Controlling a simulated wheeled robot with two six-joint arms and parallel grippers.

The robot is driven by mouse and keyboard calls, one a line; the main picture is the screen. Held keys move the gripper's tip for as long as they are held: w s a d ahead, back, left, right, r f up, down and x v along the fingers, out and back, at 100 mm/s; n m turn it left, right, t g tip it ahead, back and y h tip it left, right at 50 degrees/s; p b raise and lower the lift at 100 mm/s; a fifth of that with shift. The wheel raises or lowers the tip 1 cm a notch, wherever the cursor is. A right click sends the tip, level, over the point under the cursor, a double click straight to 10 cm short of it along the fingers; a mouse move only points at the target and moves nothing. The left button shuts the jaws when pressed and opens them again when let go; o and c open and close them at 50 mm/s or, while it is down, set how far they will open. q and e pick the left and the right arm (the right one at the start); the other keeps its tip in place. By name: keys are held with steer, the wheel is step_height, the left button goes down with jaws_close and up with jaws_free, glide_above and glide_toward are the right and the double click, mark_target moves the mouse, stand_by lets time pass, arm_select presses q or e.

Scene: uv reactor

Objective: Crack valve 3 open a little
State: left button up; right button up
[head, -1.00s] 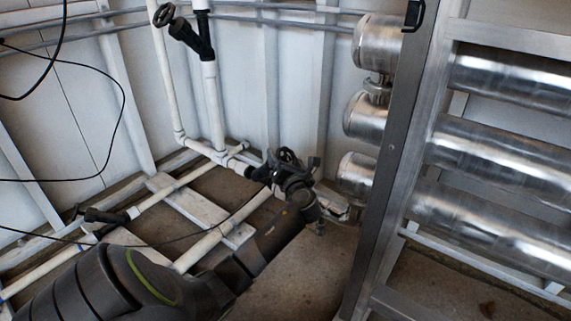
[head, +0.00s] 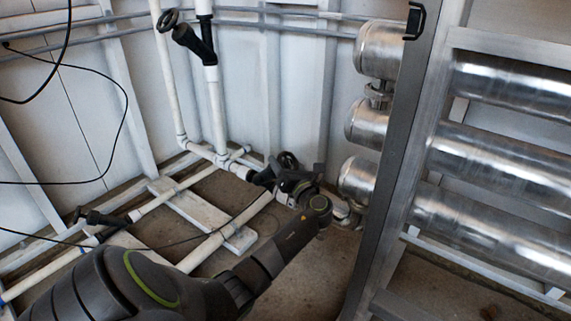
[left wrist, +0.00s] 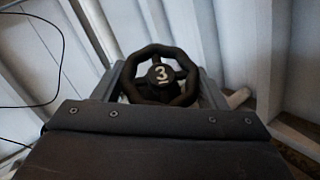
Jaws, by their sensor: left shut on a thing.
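Valve 3 is a black handwheel (left wrist: 160,74) with a white "3" on its hub, in the middle of the left wrist view. In the head view its dark wheel (head: 288,160) shows just above my gripper, low on the white pipework. My left gripper (head: 284,176) is shut on the handwheel. In the left wrist view its two grey fingers (left wrist: 163,82) stand on either side of the rim. The lower rim is close to the edge of my gripper body. The valve stem is hidden there. My right gripper is not in view.
Another black valve (head: 186,38) stands on upright pipes at the upper left, and one (head: 100,217) lies low at the left. Steel cylinders (head: 358,178) and a metal frame (head: 395,160) stand close at the right. A black cable (head: 125,100) hangs at the left.

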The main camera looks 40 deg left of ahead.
arm_select(q)
steer(key=shift+w+d+n+g+y, duration=0.2)
steer(key=shift+n+g+y, duration=0.4)
steer(key=shift+n, duration=0.4)
steer(key=o, duration=0.8)
steer(key=shift+w+f, duration=0.15)
steer(key=shift+w, duration=0.05)
steer(key=shift+s+a, duration=0.1)
steer(key=shift+s, duration=0.05)
